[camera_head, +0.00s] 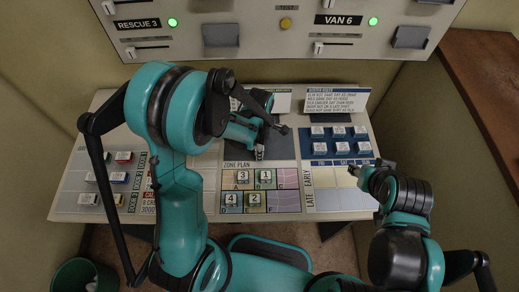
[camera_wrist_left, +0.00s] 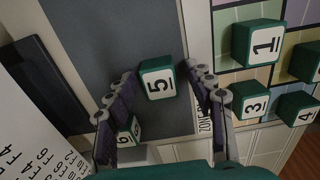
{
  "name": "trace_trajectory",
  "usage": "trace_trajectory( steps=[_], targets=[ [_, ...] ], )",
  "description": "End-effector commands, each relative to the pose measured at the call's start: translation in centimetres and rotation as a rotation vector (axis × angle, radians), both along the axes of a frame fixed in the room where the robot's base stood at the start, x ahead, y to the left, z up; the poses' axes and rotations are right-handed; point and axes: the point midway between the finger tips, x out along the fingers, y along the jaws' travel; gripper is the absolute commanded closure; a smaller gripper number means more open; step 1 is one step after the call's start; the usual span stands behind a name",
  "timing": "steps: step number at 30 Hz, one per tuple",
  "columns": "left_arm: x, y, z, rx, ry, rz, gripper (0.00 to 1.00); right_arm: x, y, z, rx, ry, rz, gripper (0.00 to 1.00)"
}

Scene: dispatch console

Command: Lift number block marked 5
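The number block marked 5 (camera_wrist_left: 158,80) is a green cube with a white top. In the left wrist view it stands on a dark grey panel (camera_wrist_left: 90,45), ahead of and between the fingertips of my open left gripper (camera_wrist_left: 163,82). Another green block (camera_wrist_left: 128,131), seemingly marked 6, is partly hidden beside the left finger. In the head view my left arm and gripper (camera_head: 268,140) reach over the dark panel and hide most of the blocks there. My right gripper (camera_head: 362,172) is beside the right edge of the console; its finger opening is too small to tell.
Green blocks marked 3 (camera_head: 242,176), 1 (camera_head: 265,176), 4 (camera_head: 231,199) and 2 (camera_head: 254,199) stand on the coloured zone plan right beside the panel. Blue pieces (camera_head: 339,132) stand on the right; several coloured pieces (camera_head: 123,157) lie on the left. An upright switch panel (camera_head: 262,40) rises behind.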

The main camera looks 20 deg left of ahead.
Motion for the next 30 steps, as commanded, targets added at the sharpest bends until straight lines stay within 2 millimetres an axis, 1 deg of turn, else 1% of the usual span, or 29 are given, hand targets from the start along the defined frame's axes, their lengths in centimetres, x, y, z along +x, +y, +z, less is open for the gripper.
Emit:
trace_trajectory(
  steps=[1, 4, 5, 14, 17, 20, 23, 25, 26, 27, 30],
  targets=[
    [0.0, 0.0, 0.0, 0.0, 0.0, 0.0, 0.63, 0.0, 0.0, 0.0, 0.0, 0.0, 0.0, 0.6],
    [0.0, 0.0, 0.0, 0.0, 0.0, 0.0, 0.9, 0.0, 0.0, 0.0, 0.0, 0.0, 0.0, 0.6],
    [0.0, 0.0, 0.0, 0.0, 0.0, 0.0, 0.92, 0.0, 0.0, 0.0, 0.0, 0.0, 0.0, 0.6],
    [0.0, 0.0, 0.1, 0.0, 0.0, 0.0, 0.92, 0.0, 0.0, 0.0, 0.0, 0.0, 0.0, 0.6],
    [0.0, 0.0, 0.4, 0.0, 0.0, 0.0, 0.92, 0.0, 0.0, 0.2, 0.0, 0.0, 0.0, 0.6],
    [0.0, 0.0, 1.3, 0.0, 0.0, 0.0, 0.92, 0.0, 0.0, 0.5, 0.0, 0.0, 0.0, 0.6],
    [0.0, 0.0, 2.8, 0.0, 0.0, 0.0, 0.92, 0.0, 0.0, 1.1, 0.0, 0.0, 0.0, 0.6],
    [0.0, 0.0, 4.3, 0.0, 0.0, 0.0, 0.92, 0.0, 0.0, 1.6, 0.0, 0.0, 0.0, 0.6],
    [-0.1, -0.3, 4.8, 0.0, 0.0, -0.002, 0.92, 0.0, 0.0, 1.8, 0.0, 0.0, 0.0, 0.6],
    [-0.6, -1.3, 5.2, 0.0, 0.0, -0.007, 0.92, 0.0, 0.0, 1.9, 0.0, 0.0, 0.0, 0.6],
    [-1.5, -3.4, 6.5, 0.0, 0.0, -0.007, 0.92, 0.0, 0.0, 2.5, 0.0, 0.0, 0.0, 0.6]
  ],
)
